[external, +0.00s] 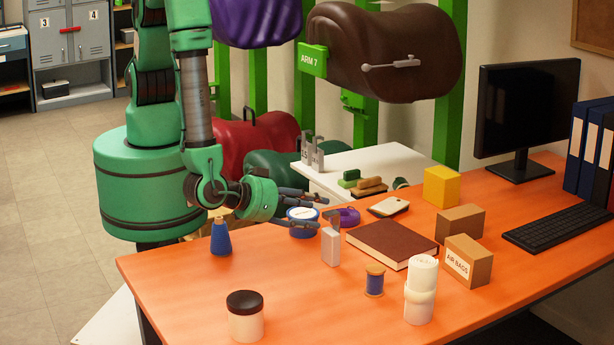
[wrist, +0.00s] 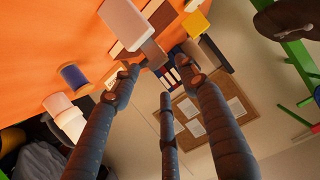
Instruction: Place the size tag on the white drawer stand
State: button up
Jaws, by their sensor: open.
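The size tag (external: 331,246) is a pale grey block with a darker hooked top, standing upright on the orange desk. In the wrist view the size tag (wrist: 128,22) is at the top, its dark neck pointing toward my fingers. My gripper (external: 322,212) is open and reaches in low from the left, its fingertips beside the tag's top. In the wrist view my gripper (wrist: 160,76) has its fingers spread, with the tag's neck just beyond the gap; contact cannot be told. The white drawer stand (external: 385,154) is behind the desk; its drawers are hidden.
Grey tags (external: 311,152) stand on the drawer stand's left, with green and brown brushes (external: 364,184) near its front.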

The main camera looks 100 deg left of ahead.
aim_at(328, 213)
jog(key=shift+a, duration=0.1)
jog(key=shift+b+x, duration=0.75)
jog(key=shift+x, duration=1.75)
jog(key=shift+f, duration=0.1)
